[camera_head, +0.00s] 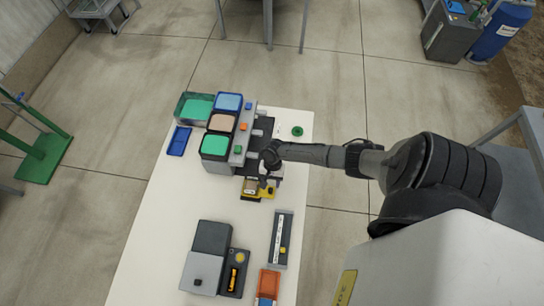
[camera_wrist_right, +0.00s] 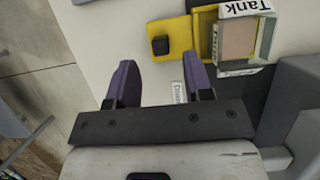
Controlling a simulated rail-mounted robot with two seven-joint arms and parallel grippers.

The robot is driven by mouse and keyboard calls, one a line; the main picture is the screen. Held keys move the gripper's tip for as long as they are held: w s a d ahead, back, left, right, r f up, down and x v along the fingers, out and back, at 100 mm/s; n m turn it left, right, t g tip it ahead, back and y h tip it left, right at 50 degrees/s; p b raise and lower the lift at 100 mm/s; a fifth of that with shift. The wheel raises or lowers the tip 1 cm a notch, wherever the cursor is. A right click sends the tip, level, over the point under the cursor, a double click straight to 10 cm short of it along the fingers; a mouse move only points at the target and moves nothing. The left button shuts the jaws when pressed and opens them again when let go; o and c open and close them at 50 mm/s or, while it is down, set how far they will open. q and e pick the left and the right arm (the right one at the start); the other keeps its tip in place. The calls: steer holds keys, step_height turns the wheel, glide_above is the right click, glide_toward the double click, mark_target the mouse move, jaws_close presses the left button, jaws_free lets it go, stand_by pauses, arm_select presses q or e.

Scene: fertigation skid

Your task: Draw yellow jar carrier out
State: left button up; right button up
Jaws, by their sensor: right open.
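The yellow jar carrier (camera_head: 269,193) is at the near end of the dark and grey unit on the white table. In the right wrist view its yellow plate (camera_wrist_right: 172,32) carries a black knob (camera_wrist_right: 160,45). A pale jar or box lettered "Tank" (camera_wrist_right: 240,35) sits in the carrier. My right gripper (camera_wrist_right: 163,78) is open and empty, its purple fingers either side of the knob's line. The knob shows just beyond the fingertips, apart from them in the picture. In the head view the right gripper (camera_head: 265,180) is over the carrier and partly hides it. My left gripper is not in view.
The unit holds green (camera_head: 214,145), blue-rimmed (camera_head: 229,102) and tan trays. A blue tray (camera_head: 179,141) and a green ring (camera_head: 297,131) lie nearby. Grey boxes (camera_head: 210,237), a long grey holder (camera_head: 280,239) and an orange bin (camera_head: 269,282) stand nearer. White table left of the carrier is clear.

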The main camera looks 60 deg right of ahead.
steer(key=s+v, duration=0.1)
steer(key=v, duration=0.8)
steer(key=shift+w, duration=0.5)
